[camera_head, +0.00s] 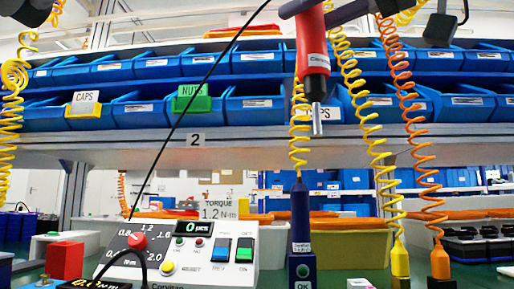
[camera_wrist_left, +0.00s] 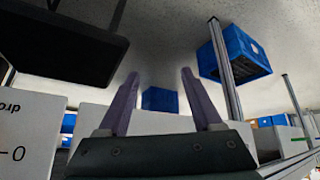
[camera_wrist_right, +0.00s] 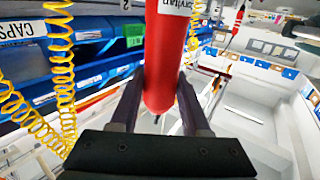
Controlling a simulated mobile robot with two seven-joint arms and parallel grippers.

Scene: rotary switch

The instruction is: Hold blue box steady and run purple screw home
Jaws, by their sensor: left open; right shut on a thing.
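My right gripper (camera_wrist_right: 158,112) is shut on a red cylindrical power tool (camera_wrist_right: 172,50). In the head view the red tool (camera_head: 313,50) hangs bit-down at the top, with purple fingers (camera_head: 322,8) around its upper part. Its silver bit (camera_head: 318,118) points down in front of the shelf and touches nothing that I can make out. My left gripper (camera_wrist_left: 160,105) is open and empty, with its purple fingers spread apart. I cannot make out a purple screw in any view. Several blue bins show, but none is clearly the task's blue box.
Rows of blue bins (camera_head: 142,108) stand on a shelf (camera_head: 250,145) ahead. Coiled yellow and orange cables (camera_head: 405,100) hang at the right. A dark blue upright tool (camera_head: 300,215), a control panel (camera_head: 205,262) and a red block (camera_head: 65,260) stand low in front.

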